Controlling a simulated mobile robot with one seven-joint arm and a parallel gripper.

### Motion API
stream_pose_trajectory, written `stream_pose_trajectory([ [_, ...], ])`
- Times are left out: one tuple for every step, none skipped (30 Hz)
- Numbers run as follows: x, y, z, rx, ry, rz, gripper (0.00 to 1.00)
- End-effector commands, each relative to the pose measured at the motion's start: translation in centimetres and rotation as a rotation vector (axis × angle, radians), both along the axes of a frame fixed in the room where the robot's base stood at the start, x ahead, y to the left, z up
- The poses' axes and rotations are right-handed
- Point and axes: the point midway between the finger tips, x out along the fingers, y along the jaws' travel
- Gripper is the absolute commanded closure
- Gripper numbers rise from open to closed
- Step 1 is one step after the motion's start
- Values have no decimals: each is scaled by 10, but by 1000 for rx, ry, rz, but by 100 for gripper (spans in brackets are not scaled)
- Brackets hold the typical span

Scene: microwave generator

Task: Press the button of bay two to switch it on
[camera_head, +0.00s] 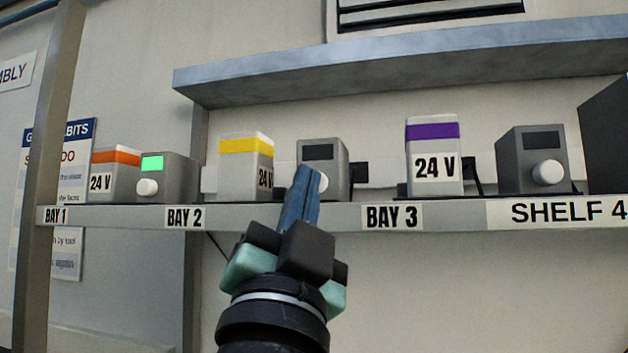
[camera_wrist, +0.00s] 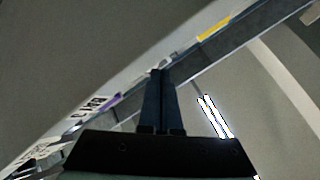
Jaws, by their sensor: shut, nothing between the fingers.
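The bay two unit (camera_head: 333,158) is a grey box with a dark display, right of a yellow-banded 24 V box (camera_head: 240,170) and the BAY 2 label (camera_head: 185,217). Its round white button (camera_head: 322,184) is partly hidden behind my fingers. My gripper (camera_head: 308,172) is shut and empty, fingers pointing up and away at the unit's front. I cannot tell whether the tips touch the button. In the wrist view my gripper (camera_wrist: 158,74) shows closed fingers against the shelf edge; the button does not show there.
Bay one's unit (camera_head: 165,178) has a lit green display. Bay three's unit (camera_head: 535,160) has a dark display, right of a purple-banded box (camera_head: 434,165). The lower shelf (camera_head: 335,216) runs below them and an upper shelf (camera_head: 400,66) overhangs. Room in front is clear.

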Motion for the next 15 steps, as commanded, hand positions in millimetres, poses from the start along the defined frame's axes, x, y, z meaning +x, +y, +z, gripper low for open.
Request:
stream_pose_trajectory([
  [1,-1,0,1,0,-1,100],
  [1,-1,0,1,0,-1,100],
  [2,-1,0,0,1,0,100],
  [2,-1,0,0,1,0,100],
  [3,-1,0,0,1,0,100],
  [3,-1,0,0,1,0,100],
  [3,-1,0,0,1,0,100],
  [4,-1,0,1,0,-1,100],
  [4,-2,0,1,0,-1,100],
  [4,-2,0,1,0,-1,100],
  [5,-2,0,1,0,-1,100],
  [5,-2,0,1,0,-1,100],
  [5,-2,0,1,0,-1,100],
  [6,-2,0,1,0,-1,100],
  [6,-2,0,1,0,-1,100],
])
